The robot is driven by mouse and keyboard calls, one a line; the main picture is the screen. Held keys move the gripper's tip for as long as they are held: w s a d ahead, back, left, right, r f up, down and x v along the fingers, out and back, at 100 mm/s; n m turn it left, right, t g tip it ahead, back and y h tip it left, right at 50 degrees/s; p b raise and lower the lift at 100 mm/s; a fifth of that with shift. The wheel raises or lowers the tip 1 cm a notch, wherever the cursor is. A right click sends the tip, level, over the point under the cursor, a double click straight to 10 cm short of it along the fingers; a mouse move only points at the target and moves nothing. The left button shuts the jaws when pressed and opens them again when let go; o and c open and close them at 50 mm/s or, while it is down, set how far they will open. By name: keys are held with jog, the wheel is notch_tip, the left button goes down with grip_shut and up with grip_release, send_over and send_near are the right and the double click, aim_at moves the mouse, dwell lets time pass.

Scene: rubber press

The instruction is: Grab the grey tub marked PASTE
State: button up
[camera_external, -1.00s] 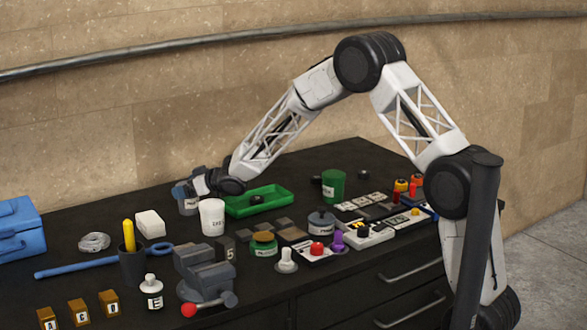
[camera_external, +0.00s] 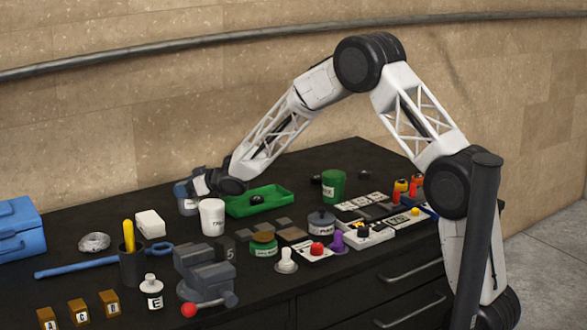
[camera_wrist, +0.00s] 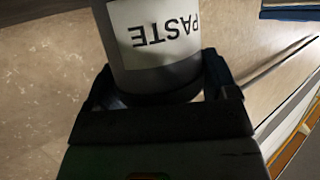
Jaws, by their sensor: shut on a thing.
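The grey tub (camera_external: 188,207) is at the far left-middle of the bench, partly hidden by my gripper and by the white tub in front of it. In the wrist view the tub (camera_wrist: 150,78) fills the top middle, and its white label reads PASTE upside down. My gripper (camera_external: 186,188) is shut on the tub, with one finger on each side of it; the gripper (camera_wrist: 158,88) also shows in the wrist view. I cannot tell whether the tub's base touches the bench.
A white tub (camera_external: 212,218) stands close in front of the grey tub. A green tray (camera_external: 275,205) lies just to the right. A white block (camera_external: 150,224) and a blue wrench (camera_external: 95,264) lie to the left. A vise (camera_external: 205,275) stands nearer the front.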

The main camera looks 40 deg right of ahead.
jog(key=shift+r, duration=0.15)
jog(key=shift+r, duration=4.9)
